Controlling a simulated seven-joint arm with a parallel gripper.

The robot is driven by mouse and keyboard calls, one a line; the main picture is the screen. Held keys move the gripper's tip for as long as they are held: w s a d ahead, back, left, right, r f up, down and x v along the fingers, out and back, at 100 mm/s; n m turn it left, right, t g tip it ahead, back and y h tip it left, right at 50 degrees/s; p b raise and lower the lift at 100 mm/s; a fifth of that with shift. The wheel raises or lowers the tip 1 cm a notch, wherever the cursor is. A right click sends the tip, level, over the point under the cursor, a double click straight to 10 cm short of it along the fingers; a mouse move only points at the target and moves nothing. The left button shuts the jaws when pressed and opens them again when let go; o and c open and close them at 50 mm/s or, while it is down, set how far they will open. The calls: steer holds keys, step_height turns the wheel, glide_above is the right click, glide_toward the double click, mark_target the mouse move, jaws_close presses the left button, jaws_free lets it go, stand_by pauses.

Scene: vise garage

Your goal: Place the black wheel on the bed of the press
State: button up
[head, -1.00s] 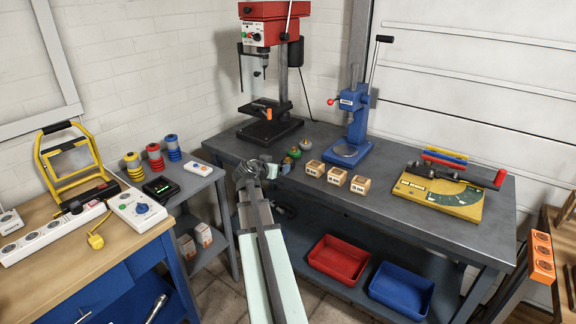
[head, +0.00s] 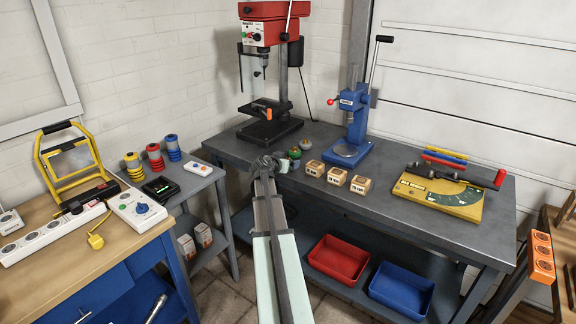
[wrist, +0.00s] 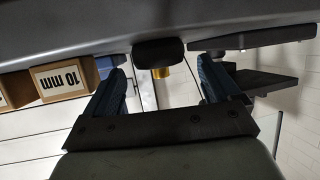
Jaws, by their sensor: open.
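The black wheel (wrist: 158,52), with a brass-coloured stem, shows in the wrist view at the grey bench surface, which lies along the top of that picture. It appears between the two blue fingers of my gripper (wrist: 162,75) and a little beyond them; the fingers are apart and nothing is held. In the head view my gripper (head: 268,164) is at the bench's front left edge, and the wheel cannot be made out behind it.
Green-topped knobs (head: 294,153) and wooden blocks (head: 337,174) stand between my gripper and the press. A red drill press (head: 268,32) stands behind. A yellow angle fixture (head: 440,195) lies right. Red (head: 338,260) and blue bins (head: 402,288) sit on the lower shelf.

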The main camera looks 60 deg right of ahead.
steer(key=x, duration=0.3)
steer(key=shift+d, duration=0.2)
steer(key=shift+c, duration=0.2)
steer(key=c, duration=1.2)
steer(key=shift+c, duration=0.2)
steer(key=shift+r, duration=0.1)
